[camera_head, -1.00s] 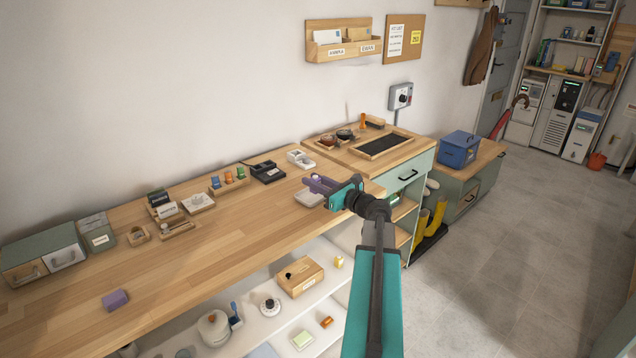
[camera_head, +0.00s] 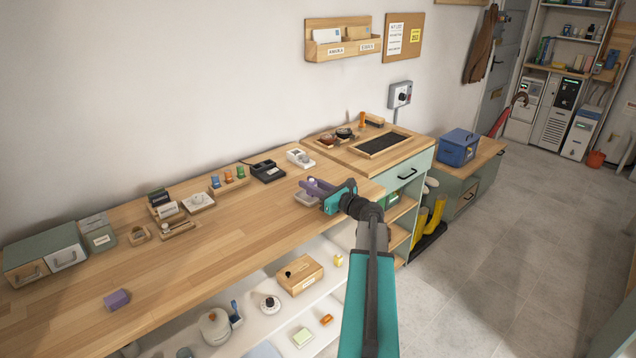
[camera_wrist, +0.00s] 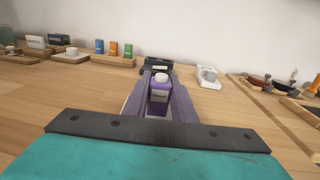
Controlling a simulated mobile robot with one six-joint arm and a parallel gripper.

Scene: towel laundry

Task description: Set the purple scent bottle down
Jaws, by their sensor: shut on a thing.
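The purple scent bottle (camera_wrist: 158,97) has a white cap and a pale label. It shows upright between the two purple fingers of my gripper (camera_wrist: 160,90) in the wrist view. My gripper (camera_head: 316,186) is shut on it, over the right part of the wooden counter (camera_head: 225,245). In the head view the bottle is hard to tell apart from the purple fingers. I cannot tell whether its base touches the counter.
A pale tray (camera_head: 305,199) lies just below my gripper. A black device (camera_head: 267,171) and a white device (camera_head: 299,159) stand behind it. A purple block (camera_head: 117,299) lies at the counter's front left. The middle of the counter is clear.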

